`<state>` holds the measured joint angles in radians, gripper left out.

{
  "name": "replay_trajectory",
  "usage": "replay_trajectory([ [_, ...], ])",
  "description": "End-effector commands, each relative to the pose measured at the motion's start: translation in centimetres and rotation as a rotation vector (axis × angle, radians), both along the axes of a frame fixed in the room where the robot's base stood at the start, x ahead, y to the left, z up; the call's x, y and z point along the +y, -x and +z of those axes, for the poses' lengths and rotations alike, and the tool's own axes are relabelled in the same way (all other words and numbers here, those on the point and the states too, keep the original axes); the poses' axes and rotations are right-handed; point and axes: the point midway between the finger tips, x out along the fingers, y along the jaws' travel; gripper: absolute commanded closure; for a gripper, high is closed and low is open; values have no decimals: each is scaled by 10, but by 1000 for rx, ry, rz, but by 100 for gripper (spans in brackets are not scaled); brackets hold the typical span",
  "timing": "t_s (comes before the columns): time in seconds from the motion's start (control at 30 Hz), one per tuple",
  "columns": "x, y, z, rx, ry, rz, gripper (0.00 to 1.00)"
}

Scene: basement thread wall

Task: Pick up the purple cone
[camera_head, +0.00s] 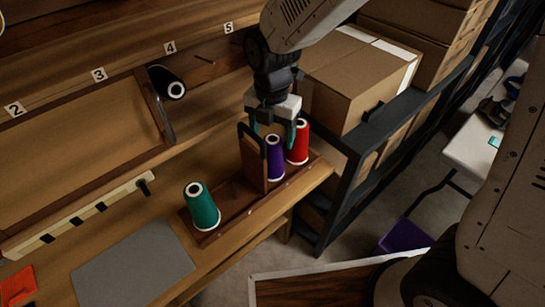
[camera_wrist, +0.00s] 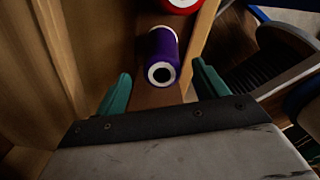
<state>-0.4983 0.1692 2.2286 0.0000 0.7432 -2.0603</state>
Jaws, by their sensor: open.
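The purple cone (camera_head: 274,158) is a spool of thread with a white rim. It stands upright in the wooden tray (camera_head: 225,222), between a wooden divider (camera_head: 253,163) and the red cone (camera_head: 299,143). My gripper (camera_head: 273,134) is above and close to the purple cone, with green fingertips spread apart and nothing between them. In the wrist view, the purple cone (camera_wrist: 162,56) lies ahead of the gap between the fingertips (camera_wrist: 160,90), roughly centred. Its white-rimmed top faces the camera. Whether a finger touches it cannot be told.
A green cone (camera_head: 201,206) stands at the tray's left end. A black cone (camera_head: 167,82) hangs on a wall peg. Cardboard boxes (camera_head: 352,77) sit on a dark shelf to the right. A grey mat (camera_head: 133,268) lies on the bench, with bare wood around it.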

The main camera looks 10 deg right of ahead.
Motion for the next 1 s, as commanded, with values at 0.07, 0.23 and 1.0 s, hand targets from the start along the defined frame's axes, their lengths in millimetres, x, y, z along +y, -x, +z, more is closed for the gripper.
replay_trajectory([
  [0.07, -1, 2, -13, 4, 2, 0, 28],
  [0.23, -1, 3, -37, 3, 1, -1, 28],
  [1.0, -1, 2, -42, 0, 0, -2, 84],
])
